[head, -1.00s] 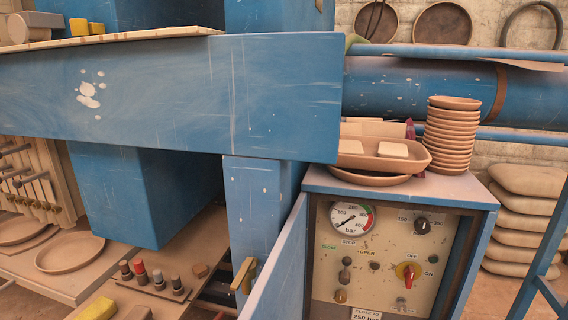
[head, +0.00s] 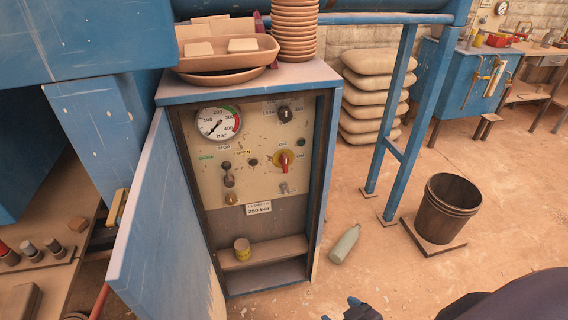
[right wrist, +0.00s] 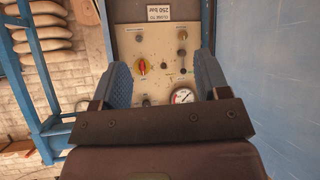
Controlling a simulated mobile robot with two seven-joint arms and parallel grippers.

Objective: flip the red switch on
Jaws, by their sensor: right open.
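The red switch (head: 285,161) is a rotary handle on a yellow disc, on the right of the beige control panel (head: 222,160) inside the blue cabinet. Its handle stands about upright, towards the OFF label; ON is to its right. In the right wrist view the panel appears upside down, with the red switch (right wrist: 142,66) between the fingers in the picture. My right gripper (right wrist: 162,64) is open and empty, pointing at the panel, apart from it. In the head view only the tips of my right gripper (head: 352,311) show at the bottom edge. My left gripper is not in view.
The blue cabinet door (head: 150,220) stands open on the left. A pressure gauge (head: 218,123), knobs and buttons share the panel. A tray (head: 228,58) and stacked dishes (head: 294,30) stand on top. A bottle (head: 345,243) and a bucket (head: 447,208) are on the floor to the right.

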